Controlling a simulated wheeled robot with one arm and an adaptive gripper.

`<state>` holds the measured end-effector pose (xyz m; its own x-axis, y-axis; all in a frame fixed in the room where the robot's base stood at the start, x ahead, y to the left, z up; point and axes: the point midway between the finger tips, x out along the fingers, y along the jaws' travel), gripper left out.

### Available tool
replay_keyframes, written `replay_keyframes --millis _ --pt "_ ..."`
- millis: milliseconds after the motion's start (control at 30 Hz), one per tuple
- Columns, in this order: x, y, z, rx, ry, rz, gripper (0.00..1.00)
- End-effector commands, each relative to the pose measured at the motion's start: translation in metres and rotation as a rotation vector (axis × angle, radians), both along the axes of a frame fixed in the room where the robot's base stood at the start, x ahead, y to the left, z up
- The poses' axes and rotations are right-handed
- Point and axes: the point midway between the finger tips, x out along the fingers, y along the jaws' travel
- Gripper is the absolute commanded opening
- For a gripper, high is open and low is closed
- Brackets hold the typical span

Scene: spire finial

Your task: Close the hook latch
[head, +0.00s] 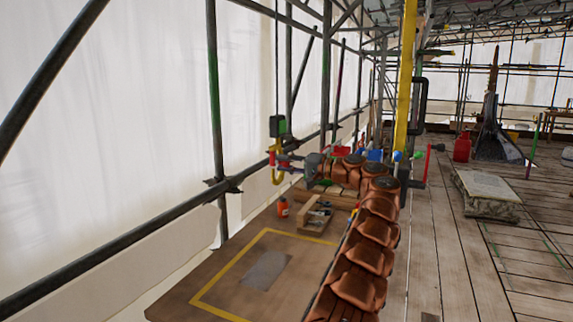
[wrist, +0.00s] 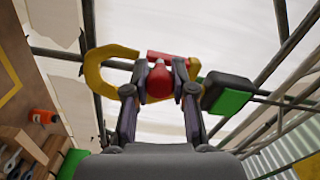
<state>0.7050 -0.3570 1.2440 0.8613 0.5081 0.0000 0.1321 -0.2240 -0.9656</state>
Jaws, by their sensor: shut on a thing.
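A yellow hook (head: 279,178) hangs at the left of the scaffold in the head view. In the wrist view the hook (wrist: 95,72) curves open-mouthed to the left. Its red latch (wrist: 160,84) has a rounded knob that sits between the fingers of my gripper (wrist: 161,76), which is shut on it. The gripper (head: 284,158) reaches the hook from the right in the head view. The fingers cover part of the hook's body, and I cannot tell whether the latch meets the hook's tip. A green and black block (head: 277,126) is above the hook; it also shows in the wrist view (wrist: 228,96).
Below stands a wooden board with a yellow outline (head: 225,262). An orange bottle (head: 283,208) and a wooden tray of tools (head: 315,215) are near the hook. Scaffold poles (head: 216,110) and white sheeting (head: 130,110) close off the left side.

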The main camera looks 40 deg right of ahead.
Motion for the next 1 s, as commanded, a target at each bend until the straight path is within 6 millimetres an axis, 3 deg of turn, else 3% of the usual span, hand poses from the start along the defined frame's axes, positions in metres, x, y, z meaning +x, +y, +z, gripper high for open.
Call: replay_keyframes --millis 467,500,700,1000 --pt "0.0009 -0.0003 -0.0005 -0.013 -0.006 0.0 0.0" --pt "0.0009 -0.0003 -0.0005 -0.013 -0.006 0.0 0.27" --pt "0.0006 -0.0006 -0.0003 -0.013 -0.006 0.0 0.48" --pt "0.0004 -0.0008 -0.0002 -0.012 -0.007 -0.001 0.51"
